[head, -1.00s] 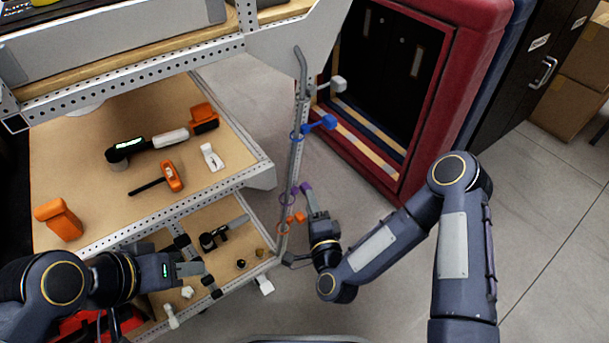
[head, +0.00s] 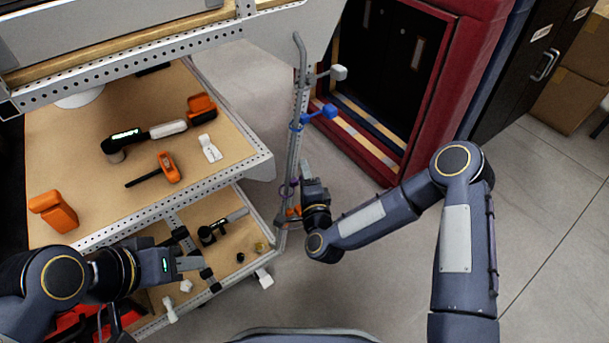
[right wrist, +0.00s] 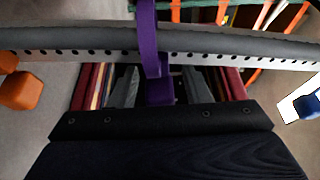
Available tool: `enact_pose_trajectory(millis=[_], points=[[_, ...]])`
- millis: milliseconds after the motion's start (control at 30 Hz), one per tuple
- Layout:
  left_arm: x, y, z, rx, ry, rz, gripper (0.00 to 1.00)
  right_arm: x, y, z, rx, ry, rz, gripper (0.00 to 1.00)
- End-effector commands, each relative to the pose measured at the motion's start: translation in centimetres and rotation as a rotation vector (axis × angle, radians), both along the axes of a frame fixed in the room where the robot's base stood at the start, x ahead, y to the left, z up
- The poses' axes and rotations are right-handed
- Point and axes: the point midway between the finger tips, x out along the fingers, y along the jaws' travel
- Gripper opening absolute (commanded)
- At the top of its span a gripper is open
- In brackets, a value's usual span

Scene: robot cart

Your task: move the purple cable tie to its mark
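The purple cable tie (head: 294,182) is looped around the upright grey post (head: 294,140) at the cart's corner, low on the post. In the right wrist view its purple strap (right wrist: 150,38) crosses the grey tube, with its head between my fingers. My right gripper (head: 310,180) is beside the post; its fingers (right wrist: 158,88) stand apart on either side of the tie's head, with gaps visible. My left gripper (head: 190,264) is over the lower shelf at the left, away from the tie; its finger opening is unclear. I cannot make out the mark.
A blue cable tie (head: 318,113) sits higher on the post, and an orange one (head: 292,211) just below the purple. A grey clamp-like piece (head: 338,72) juts out near the top. Tools lie on the cart shelf (head: 225,150). Open floor (head: 390,290) lies to the right.

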Motion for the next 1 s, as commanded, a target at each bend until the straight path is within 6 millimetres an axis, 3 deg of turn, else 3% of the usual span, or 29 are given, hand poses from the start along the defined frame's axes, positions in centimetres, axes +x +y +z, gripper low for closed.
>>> enact_pose_trajectory(millis=[33,333,567,800,1000], points=[[0.0,0.0,0.0,0.000,0.000,0.000,0.36,0.0,0.0,0.0,0.000,0.000,0.000,0.37],[0.0,0.0,0.0,0.000,0.000,0.000,0.36,0.0,0.0,0.0,0.000,0.000,0.000,0.00],[0.0,0.0,-0.1,0.000,0.000,0.000,0.36,0.1,-0.2,-0.1,-0.001,0.000,-0.001,0.00],[0.0,0.0,-1.0,0.000,0.000,0.000,0.36,1.8,-2.6,-0.1,-0.001,-0.001,-0.003,0.00],[0.0,0.0,-0.9,0.000,0.000,0.000,0.36,1.9,-2.6,0.0,0.000,0.001,0.000,0.00]])
